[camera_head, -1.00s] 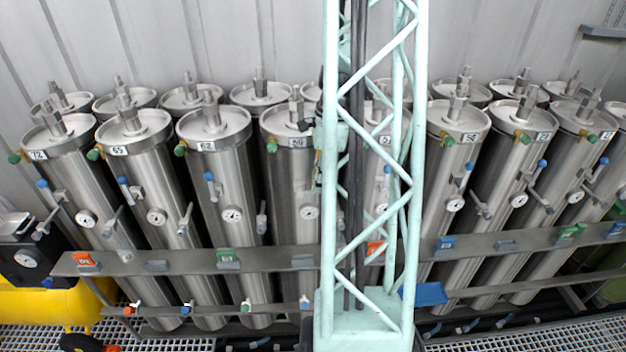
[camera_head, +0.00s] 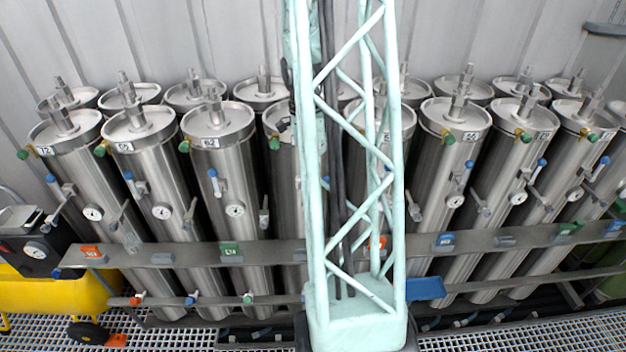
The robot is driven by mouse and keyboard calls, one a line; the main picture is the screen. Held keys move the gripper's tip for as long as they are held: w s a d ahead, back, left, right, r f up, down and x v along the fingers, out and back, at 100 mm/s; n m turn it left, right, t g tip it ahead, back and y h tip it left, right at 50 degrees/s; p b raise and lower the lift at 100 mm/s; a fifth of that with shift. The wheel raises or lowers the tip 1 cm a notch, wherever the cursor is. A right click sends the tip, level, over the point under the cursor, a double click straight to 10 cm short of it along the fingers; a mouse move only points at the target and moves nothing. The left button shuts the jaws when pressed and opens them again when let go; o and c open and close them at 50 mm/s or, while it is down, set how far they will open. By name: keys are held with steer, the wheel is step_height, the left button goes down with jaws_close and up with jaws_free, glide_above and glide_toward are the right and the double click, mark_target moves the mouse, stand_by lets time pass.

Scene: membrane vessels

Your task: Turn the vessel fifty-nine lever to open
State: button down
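The vessel that seems to be fifty-nine (camera_head: 282,185) is an upright steel cylinder just left of my mast, right of the vessel labelled 62 (camera_head: 222,190). My lattice mast hides its right part. My gripper cannot be made out.
Similar vessels stand in two rows, with blue-tipped levers and gauges. A grey rail (camera_head: 335,246) crosses in front of them. A yellow tank with a black unit (camera_head: 38,252) stands at the left. Grated floor (camera_head: 175,338) lies in front.

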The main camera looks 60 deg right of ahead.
steer(key=shift+w+r, duration=0.1)
stand_by(0.4)
steer(key=c, duration=2.9)
jaws_free()
steer(key=shift+o, duration=0.2)
steer(key=shift+r, duration=0.1)
step_height(320, 180, up, 12)
steer(key=w+a, duration=0.1)
steer(key=shift+w, duration=0.2)
